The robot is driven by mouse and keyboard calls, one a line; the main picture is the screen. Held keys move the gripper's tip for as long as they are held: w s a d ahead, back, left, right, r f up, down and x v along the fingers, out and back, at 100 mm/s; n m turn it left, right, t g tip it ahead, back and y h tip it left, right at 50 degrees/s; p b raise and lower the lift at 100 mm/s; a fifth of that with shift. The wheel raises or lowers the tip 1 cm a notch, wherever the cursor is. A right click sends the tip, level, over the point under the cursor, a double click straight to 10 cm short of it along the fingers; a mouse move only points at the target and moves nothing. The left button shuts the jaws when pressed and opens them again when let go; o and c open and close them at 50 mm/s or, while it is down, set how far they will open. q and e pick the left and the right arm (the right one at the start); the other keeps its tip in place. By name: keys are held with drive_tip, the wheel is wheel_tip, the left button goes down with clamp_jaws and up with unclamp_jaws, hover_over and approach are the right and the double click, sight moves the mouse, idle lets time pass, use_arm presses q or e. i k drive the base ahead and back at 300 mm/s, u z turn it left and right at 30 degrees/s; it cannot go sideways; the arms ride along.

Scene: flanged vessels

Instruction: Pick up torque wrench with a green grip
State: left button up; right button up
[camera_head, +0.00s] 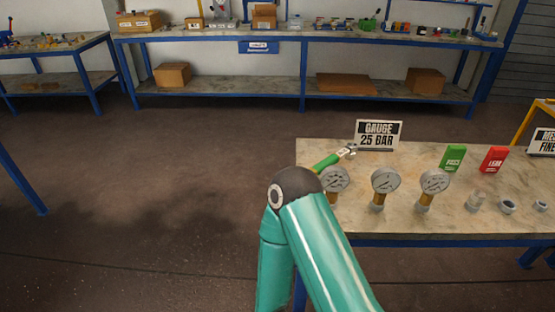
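A tool with a green grip and a metal head (328,162), which looks like the torque wrench, lies at the left end of the near table, beside the sign reading "GAUGE 25 BAR" (379,134). Its lower left end meets my arm's dark joint in the picture and may be partly hidden. One of my teal arms rises from the bottom edge, bends at this joint and covers part of the table's left side. Neither of my grippers shows, and I cannot tell how near they are to the tool.
The near table (455,220) holds three pressure gauges (385,181), a green card (454,158), a red card (494,159) and small fittings (508,206). A long workbench (225,36) with boxes stands at the back. The floor (150,190) left of my arm is clear.

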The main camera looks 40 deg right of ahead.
sight(349, 151)
drive_tip(key=u, duration=0.6)
drive_tip(key=i, duration=2.6)
drive_tip(key=z, duration=1.95)
drive_tip(key=i, duration=0.15)
drive_tip(key=z, duration=1.45)
drive_tip(key=k, duration=0.45)
drive_tip(key=z, duration=0.3)
drive_tip(key=i, duration=0.5)
drive_tip(key=z, duration=0.2)
